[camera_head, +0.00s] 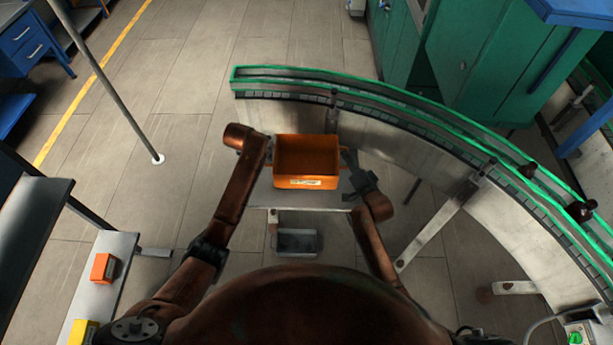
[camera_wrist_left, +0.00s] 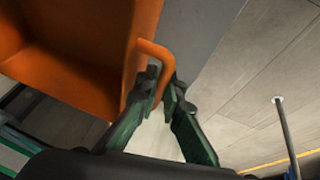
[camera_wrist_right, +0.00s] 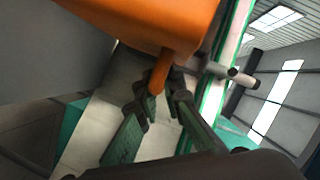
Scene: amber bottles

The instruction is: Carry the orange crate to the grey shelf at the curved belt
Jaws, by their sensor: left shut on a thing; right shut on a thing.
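The orange crate (camera_head: 306,155) is in the middle of the head view, open side up, with a pale label on its near side. It looks empty. My left gripper (camera_head: 268,152) is shut on its left handle, which shows in the left wrist view (camera_wrist_left: 158,58). My right gripper (camera_head: 350,164) is shut on its right handle, seen in the right wrist view (camera_wrist_right: 163,72). The grey shelf (camera_head: 300,199) shows below and in front of the crate, inside the belt's curve. Whether the crate touches the shelf or hangs above it, I cannot tell.
The green-edged curved belt (camera_head: 400,107) sweeps behind and right of the crate. A grey bin (camera_head: 297,242) sits lower, near my body. At left are a bench (camera_head: 99,300) with a small orange box (camera_head: 103,268) and a thin pole (camera_head: 118,97). Floor is free at upper left.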

